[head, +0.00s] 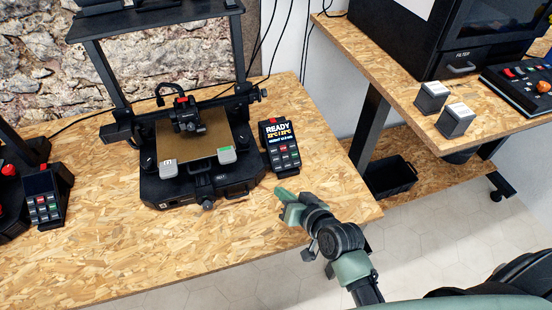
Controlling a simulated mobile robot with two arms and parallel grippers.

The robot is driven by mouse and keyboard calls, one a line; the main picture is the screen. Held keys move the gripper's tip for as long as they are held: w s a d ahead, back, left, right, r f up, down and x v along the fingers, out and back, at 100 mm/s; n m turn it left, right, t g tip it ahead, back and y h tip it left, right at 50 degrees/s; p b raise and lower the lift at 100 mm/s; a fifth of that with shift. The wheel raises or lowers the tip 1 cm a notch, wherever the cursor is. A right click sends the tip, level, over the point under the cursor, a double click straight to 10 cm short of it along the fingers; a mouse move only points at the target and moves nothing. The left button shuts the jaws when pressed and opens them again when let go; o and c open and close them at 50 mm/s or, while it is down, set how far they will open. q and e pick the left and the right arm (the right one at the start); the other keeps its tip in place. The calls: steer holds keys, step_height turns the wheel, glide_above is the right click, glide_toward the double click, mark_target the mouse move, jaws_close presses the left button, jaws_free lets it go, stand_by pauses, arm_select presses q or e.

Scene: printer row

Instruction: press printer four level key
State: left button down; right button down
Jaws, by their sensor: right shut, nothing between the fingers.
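A black 3D printer (205,183) with a tan bed stands on the wood-chip bench. Its control box (272,165) sits at its right side, tilted back, with a lit screen (277,133) reading READY. Below the screen are several small keys (284,156), grey with a red one among them; their labels are too small to read, so I cannot tell which is the level key. My right gripper (281,193) is shut and empty, just in front of the control box, apart from the keys. My left gripper is out of view.
Another control box (43,196) with a dark screen and part of another printer stand at the left. At the right, a second bench holds two grey blocks (432,97), a button panel (520,88) and a black machine. The bench front (150,255) is clear.

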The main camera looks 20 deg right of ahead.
mark_target(276, 159)
steer(key=w+d+r+m+t+h, duration=0.2)
steer(key=w+d+r+m+t, duration=0.1)
steer(key=w+r+m+t, duration=0.1)
steer(key=shift+w+r+m+t, duration=0.3)
steer(key=shift+w+r, duration=0.5)
steer(key=shift+w, duration=0.4)
steer(key=w+f+b, duration=0.1)
steer(key=f+b, duration=0.1)
steer(key=w+f+b, duration=0.1)
steer(key=f+b, duration=0.1)
steer(key=w+f+b, duration=0.1)
steer(key=w+b, duration=0.1)
steer(key=shift+a+f+b, duration=0.15)
steer(key=shift+f+b, duration=0.25)
steer(key=shift+w+f+b, duration=0.45)
steer(key=shift+w+f, duration=0.15)
steer(key=shift+w, duration=0.1)
stand_by(0.4)
steer(key=shift+w+f, duration=0.25)
steer(key=shift+f, duration=0.05)
